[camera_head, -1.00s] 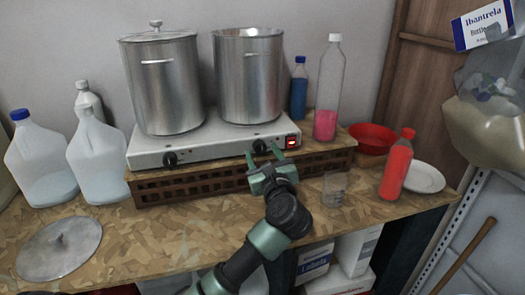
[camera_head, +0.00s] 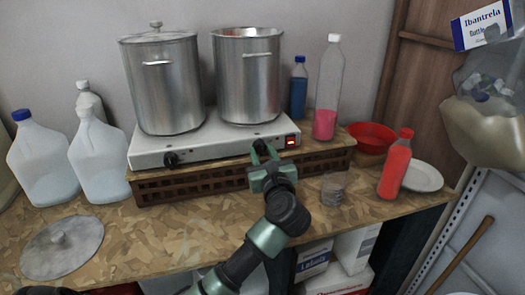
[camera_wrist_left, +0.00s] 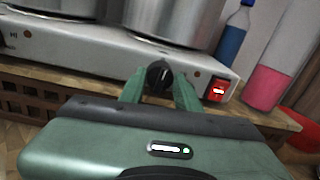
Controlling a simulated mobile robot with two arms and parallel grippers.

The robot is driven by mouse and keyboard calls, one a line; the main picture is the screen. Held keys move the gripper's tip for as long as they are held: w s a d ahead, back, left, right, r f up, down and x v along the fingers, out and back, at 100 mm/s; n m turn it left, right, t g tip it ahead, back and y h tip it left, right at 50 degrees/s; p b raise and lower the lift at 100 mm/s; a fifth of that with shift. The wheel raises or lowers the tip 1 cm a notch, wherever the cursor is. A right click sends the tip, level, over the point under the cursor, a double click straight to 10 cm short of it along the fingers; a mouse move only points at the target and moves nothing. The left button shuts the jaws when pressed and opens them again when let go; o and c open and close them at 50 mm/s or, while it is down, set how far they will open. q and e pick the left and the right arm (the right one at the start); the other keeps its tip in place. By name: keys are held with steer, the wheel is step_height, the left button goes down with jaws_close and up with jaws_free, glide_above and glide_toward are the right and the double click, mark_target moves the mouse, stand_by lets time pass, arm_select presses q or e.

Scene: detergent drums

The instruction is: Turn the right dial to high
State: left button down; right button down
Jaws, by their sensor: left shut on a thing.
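The white double hot plate (camera_head: 215,145) stands on a brown slatted crate. Its right dial (camera_wrist_left: 159,75) is black and sits on the front face, left of a lit red switch (camera_head: 291,141). My left gripper (camera_head: 262,150) is at the front of the hot plate, with its green fingers on either side of the right dial and shut on it. In the wrist view the dial shows between the two fingertips (camera_wrist_left: 160,84). The left dial (camera_head: 171,159) is black and free. My right gripper is not in view.
Two steel pots, one lidded (camera_head: 163,80) and one open (camera_head: 247,75), stand on the plates. A glass (camera_head: 333,189) and a red bottle (camera_head: 395,165) stand to the right. Jugs (camera_head: 98,160) and a loose lid (camera_head: 62,248) are at the left. The front middle of the bench is clear.

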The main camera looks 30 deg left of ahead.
arm_select(q)
steer(key=m+p, duration=0.3)
steer(key=p, duration=0.1)
steer(key=m+p, duration=0.3)
steer(key=p, duration=0.1)
steer(key=m+p, duration=0.3)
steer(key=m, duration=0.1)
steer(key=shift+r+g+p, duration=0.25)
steer(key=shift+g+p, duration=0.05)
steer(key=shift+p, duration=0.1)
steer(key=shift+f+m+p, duration=0.15)
steer(key=shift+m+p, duration=1)
steer(key=shift+m, duration=0.05)
steer(key=shift+d+f, duration=0.1)
steer(key=c, duration=1)
jaws_free()
steer(key=p+v, duration=0.1)
steer(key=v, duration=0.6)
steer(key=shift+s+d, duration=0.25)
steer(key=shift+d, duration=0.05)
